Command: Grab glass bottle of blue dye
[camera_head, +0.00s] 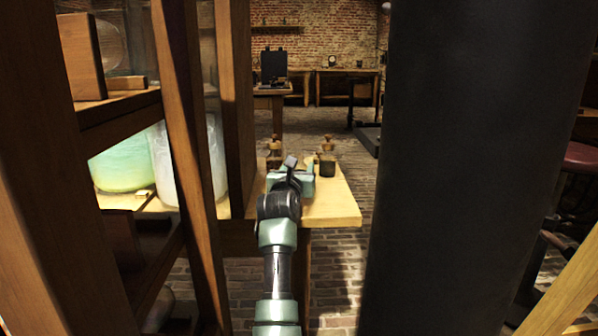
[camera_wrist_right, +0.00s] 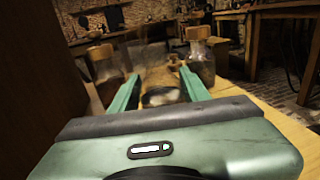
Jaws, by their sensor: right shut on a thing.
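My right gripper (camera_head: 291,176) is over the near end of the wooden table (camera_head: 335,205), in the middle of the head view. In the right wrist view its two green fingers (camera_wrist_right: 160,75) stand apart, shut on a clear, blurred glass bottle (camera_wrist_right: 161,97) between them. Its contents do not show as blue, and in the head view the gripper hides it. A corked glass bottle (camera_wrist_right: 103,63) stands left of the fingers, and another corked bottle (camera_wrist_right: 201,62) with dark contents stands to the right. In the head view the dark bottle (camera_head: 327,166) is right of the gripper. My left gripper is not in view.
A wooden shelf frame (camera_head: 238,110) rises close on the left, with large glass jars (camera_head: 125,165) of greenish and whitish liquid behind its posts. A wide dark column fills the right side. The table's right corner is bare. Brick floor lies beyond.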

